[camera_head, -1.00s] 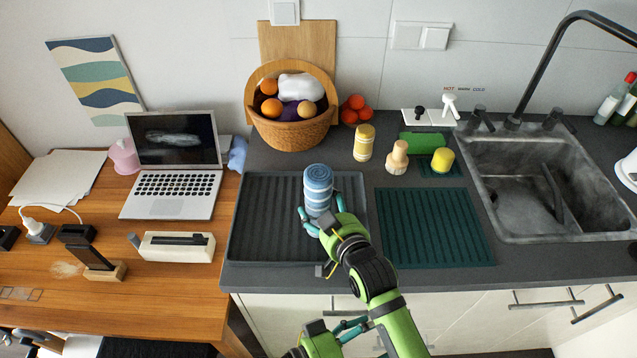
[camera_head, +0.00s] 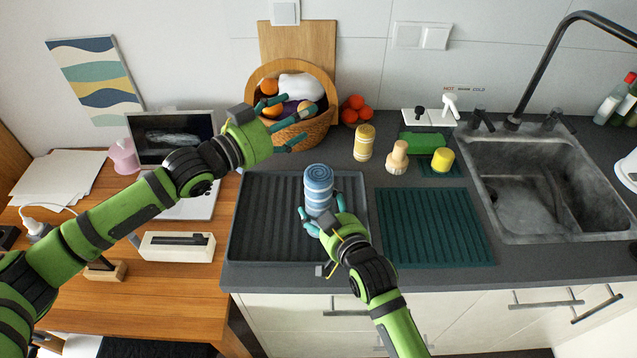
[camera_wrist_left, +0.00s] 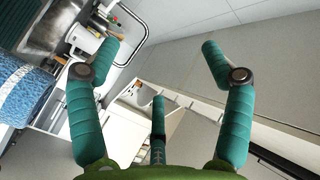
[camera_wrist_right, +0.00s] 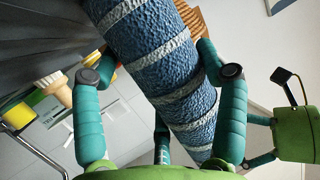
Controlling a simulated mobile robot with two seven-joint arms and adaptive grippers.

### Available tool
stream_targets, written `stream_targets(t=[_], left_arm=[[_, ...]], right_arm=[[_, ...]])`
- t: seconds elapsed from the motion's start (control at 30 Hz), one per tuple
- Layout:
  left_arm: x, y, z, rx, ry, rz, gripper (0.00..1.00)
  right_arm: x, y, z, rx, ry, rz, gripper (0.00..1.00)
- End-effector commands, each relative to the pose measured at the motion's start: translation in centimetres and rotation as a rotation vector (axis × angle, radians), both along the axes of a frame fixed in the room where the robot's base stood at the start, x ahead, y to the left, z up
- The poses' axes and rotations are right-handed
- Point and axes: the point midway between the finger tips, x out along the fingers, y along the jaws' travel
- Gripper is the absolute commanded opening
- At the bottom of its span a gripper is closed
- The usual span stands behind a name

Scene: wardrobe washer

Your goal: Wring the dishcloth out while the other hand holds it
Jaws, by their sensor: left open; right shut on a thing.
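The dishcloth (camera_head: 318,188) is a rolled blue cloth with pale stripes, standing upright over the dark grey draining tray (camera_head: 262,238). My right gripper (camera_head: 322,222) is shut around its lower part. In the right wrist view the cloth (camera_wrist_right: 165,60) runs between the fingers of my right gripper (camera_wrist_right: 158,85). My left gripper (camera_head: 280,122) is open and empty, up and to the left of the cloth, in front of the basket in the head view. The left wrist view shows my left gripper's fingers (camera_wrist_left: 160,75) spread, with the cloth (camera_wrist_left: 22,100) at the left edge.
A wicker basket (camera_head: 318,132) of fruit stands behind the tray. The sink (camera_head: 530,185) is at far right; a laptop (camera_head: 172,138) is at left.

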Motion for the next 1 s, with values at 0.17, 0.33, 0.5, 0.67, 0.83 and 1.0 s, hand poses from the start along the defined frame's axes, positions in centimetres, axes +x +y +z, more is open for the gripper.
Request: stream_targets(t=[0.17, 0.33, 0.5, 0.67, 0.83, 1.0], left_arm=[[-1.3, -5.9, 9.2, 0.021, -0.495, -0.182, 0.8], [-6.7, -11.4, 13.1, 0.116, -0.907, -0.479, 0.8], [-12.4, -14.7, 11.3, 0.31, -1.219, -0.872, 0.8], [-14.7, -14.0, 6.8, 0.588, -1.374, -1.27, 0.8], [-13.4, -11.3, 3.0, 0.925, -1.704, -1.67, 0.8], [-10.6, -8.2, 2.4, 1.105, -2.028, -2.036, 0.8]], right_arm=[[-0.2, 0.0, -0.6, -0.005, 0.015, 0.002, 0.34], [-0.2, 0.0, -0.6, -0.004, 0.014, 0.002, 0.34], [-0.2, 0.0, -0.6, -0.004, 0.014, 0.002, 0.34], [-0.2, 0.0, -0.6, -0.004, 0.014, 0.002, 0.34], [-0.2, 0.0, -0.7, -0.004, 0.014, 0.002, 0.34], [-0.2, 0.0, -0.6, -0.005, 0.015, 0.002, 0.34]])
